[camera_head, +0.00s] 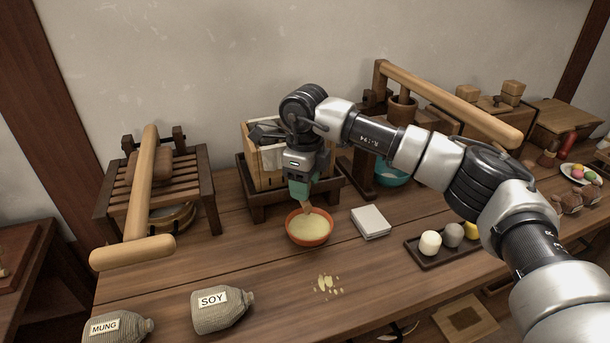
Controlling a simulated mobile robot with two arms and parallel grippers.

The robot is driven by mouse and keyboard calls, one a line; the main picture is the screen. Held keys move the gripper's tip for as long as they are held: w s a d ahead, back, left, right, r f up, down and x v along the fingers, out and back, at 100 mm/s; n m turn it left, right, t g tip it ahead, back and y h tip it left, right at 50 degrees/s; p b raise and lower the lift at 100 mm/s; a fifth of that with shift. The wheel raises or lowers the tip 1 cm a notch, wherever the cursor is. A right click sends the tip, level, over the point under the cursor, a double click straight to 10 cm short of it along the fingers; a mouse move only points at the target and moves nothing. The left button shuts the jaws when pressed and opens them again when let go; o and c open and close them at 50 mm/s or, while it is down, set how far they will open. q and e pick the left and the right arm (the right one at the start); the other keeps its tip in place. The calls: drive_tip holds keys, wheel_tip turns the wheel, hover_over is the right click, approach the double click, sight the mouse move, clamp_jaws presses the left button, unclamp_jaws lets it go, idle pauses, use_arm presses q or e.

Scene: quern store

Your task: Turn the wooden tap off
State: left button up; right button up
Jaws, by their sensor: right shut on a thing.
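My right gripper (302,199) points down in front of a wooden box (263,184) and is shut on the wooden tap (308,208). Only a small light-brown end of the tap shows below the fingers, so how far it is turned cannot be told. An orange bowl (311,240) of pale yellow liquid stands directly below it. Whether liquid is running is not clear. My left gripper is not in view.
The box stands on a dark wooden stand (259,211). A white block (371,222) lies right of the bowl. A dark tray (422,261) holds small cylinders. Yellow bits (327,284) and a SOY sack (221,309) lie in front. A slatted rack (186,180) stands left.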

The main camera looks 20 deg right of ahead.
drive_tip(key=m+p, duration=0.3)
drive_tip(key=m, duration=0.4)
drive_tip(key=shift+r+m, duration=0.15)
drive_tip(key=shift+m, duration=0.25)
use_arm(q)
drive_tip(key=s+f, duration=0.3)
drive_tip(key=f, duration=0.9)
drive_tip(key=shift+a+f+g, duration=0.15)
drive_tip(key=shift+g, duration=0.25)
use_arm(e)
drive_tip(key=shift+m, duration=1)
drive_tip(key=o, duration=0.9)
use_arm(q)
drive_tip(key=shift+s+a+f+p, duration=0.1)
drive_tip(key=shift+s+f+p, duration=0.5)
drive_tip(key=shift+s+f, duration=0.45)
use_arm(e)
wheel_tip(320, 180, up, 11)
drive_tip(key=shift+f, duration=0.2)
